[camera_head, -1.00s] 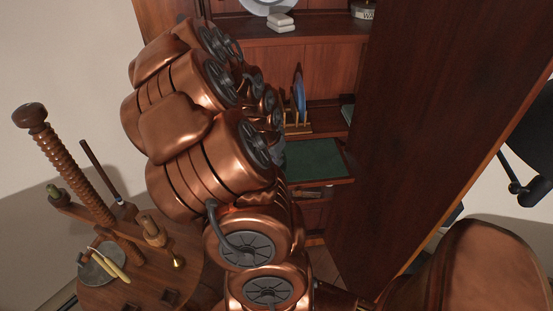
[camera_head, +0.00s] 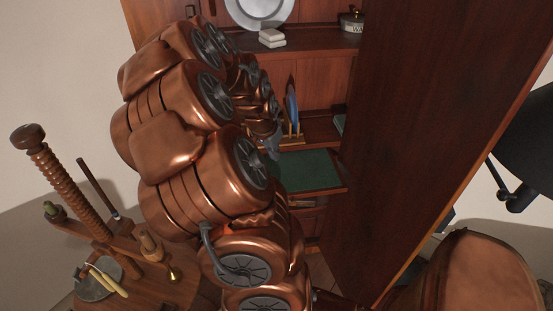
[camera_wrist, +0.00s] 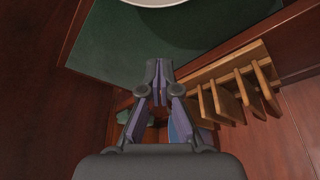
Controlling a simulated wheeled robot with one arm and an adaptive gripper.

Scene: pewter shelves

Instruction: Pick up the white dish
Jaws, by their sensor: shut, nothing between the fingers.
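A white, round-rimmed dish (camera_wrist: 155,1) shows only as a sliver at the top edge of the wrist view, over the green surface (camera_wrist: 125,35). Most of it lies outside the picture. In the head view I cannot make out a dish on the green panel (camera_head: 305,172), part of which my arm hides. My gripper (camera_wrist: 158,68) is shut and empty, its fingertips together and apart from the dish. In the head view its dark end (camera_head: 272,142) shows near the panel's far left corner.
A wooden slatted rack (camera_wrist: 230,92) stands close right of my fingers, with a blue plate (camera_head: 291,102) upright in it. A large pale plate (camera_head: 235,12) and white blocks (camera_head: 271,38) are on the upper shelf. A tall wooden panel (camera_head: 420,120) bounds the right.

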